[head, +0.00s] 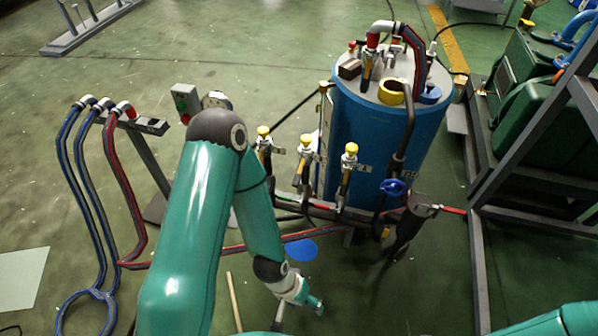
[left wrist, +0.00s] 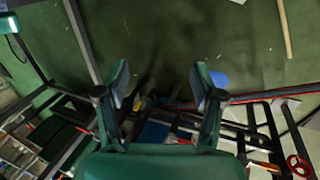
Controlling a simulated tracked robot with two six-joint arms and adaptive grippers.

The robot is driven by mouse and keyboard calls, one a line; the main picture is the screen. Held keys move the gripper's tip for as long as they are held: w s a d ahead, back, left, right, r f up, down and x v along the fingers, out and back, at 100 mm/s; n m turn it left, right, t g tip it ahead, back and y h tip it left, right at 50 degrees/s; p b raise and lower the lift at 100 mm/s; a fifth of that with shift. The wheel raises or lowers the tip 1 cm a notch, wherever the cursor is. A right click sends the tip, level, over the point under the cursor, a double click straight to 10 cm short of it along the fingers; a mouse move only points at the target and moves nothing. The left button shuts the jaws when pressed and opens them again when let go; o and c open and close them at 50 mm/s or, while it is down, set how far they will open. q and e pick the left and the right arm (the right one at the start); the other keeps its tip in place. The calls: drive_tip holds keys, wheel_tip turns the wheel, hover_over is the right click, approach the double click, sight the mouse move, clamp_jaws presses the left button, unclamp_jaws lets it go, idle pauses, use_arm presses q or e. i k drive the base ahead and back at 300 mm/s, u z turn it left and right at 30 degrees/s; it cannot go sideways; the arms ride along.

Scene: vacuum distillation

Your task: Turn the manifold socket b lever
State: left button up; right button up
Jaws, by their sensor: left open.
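The manifold (head: 325,212) is a dark pipe assembly in front of a blue tank, with several upright sockets topped by yellow caps. The left socket (head: 264,140), middle socket (head: 305,150) and right socket (head: 350,158) stand in a row. Their labels are too small to read, so I cannot tell which is b or make out its lever. My left gripper (head: 314,304) points down, low in front of the manifold and apart from it. In the left wrist view its two fingers (left wrist: 160,75) are spread and empty. My right gripper is out of view.
The blue tank (head: 385,150) stands behind the manifold, with a blue handwheel (head: 394,187) in front. A grey frame (head: 478,220) with green equipment is at right. Hoses (head: 118,190) hang from a stand at left. A blue disc (head: 302,250) lies on open green floor.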

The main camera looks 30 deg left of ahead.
sight(295, 184)
drive_tip(key=u, duration=0.35)
drive_tip(key=i, duration=0.65)
drive_tip(key=u, duration=0.7)
